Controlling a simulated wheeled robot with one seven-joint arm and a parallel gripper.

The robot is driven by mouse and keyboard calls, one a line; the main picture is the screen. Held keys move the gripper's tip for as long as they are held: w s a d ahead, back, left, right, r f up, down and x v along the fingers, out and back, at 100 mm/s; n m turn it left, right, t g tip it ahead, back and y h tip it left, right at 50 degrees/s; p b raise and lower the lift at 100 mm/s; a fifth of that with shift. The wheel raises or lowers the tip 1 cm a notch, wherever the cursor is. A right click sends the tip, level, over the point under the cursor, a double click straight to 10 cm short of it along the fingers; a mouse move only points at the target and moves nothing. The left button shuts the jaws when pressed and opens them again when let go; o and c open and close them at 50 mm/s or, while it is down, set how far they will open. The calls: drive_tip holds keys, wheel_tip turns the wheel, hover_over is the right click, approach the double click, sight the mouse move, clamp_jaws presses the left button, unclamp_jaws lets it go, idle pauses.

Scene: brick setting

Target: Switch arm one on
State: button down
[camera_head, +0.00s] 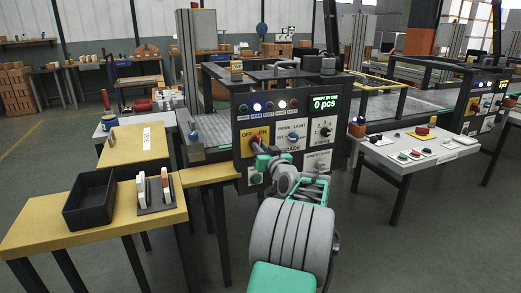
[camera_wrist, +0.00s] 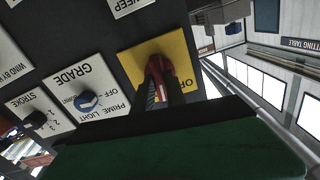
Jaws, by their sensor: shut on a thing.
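In the head view my arm reaches up to the plate and partly hides the switch. Which way the handle points is hard to tell.
A blue GRADE knob (camera_head: 293,136) and a black STROKE knob (camera_head: 325,131) are right of the switch. The green display (camera_head: 325,103) reads 0 pcs. A table with a black bin (camera_head: 90,200) stands left; a grey button table (camera_head: 375,152) stands right.

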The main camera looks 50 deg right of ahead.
drive_tip(key=shift+r+m+p, duration=0.1)
drive_tip(key=shift+m+p, duration=0.95)
drive_tip(key=shift+m, duration=2.65)
drive_tip(key=c, duration=1.4)
unclamp_jaws()
drive_tip(key=shift+o, duration=0.2)
drive_tip(key=v, duration=0.7)
drive_tip(key=shift+s+a, duration=0.15)
drive_tip(key=shift+s, duration=0.25)
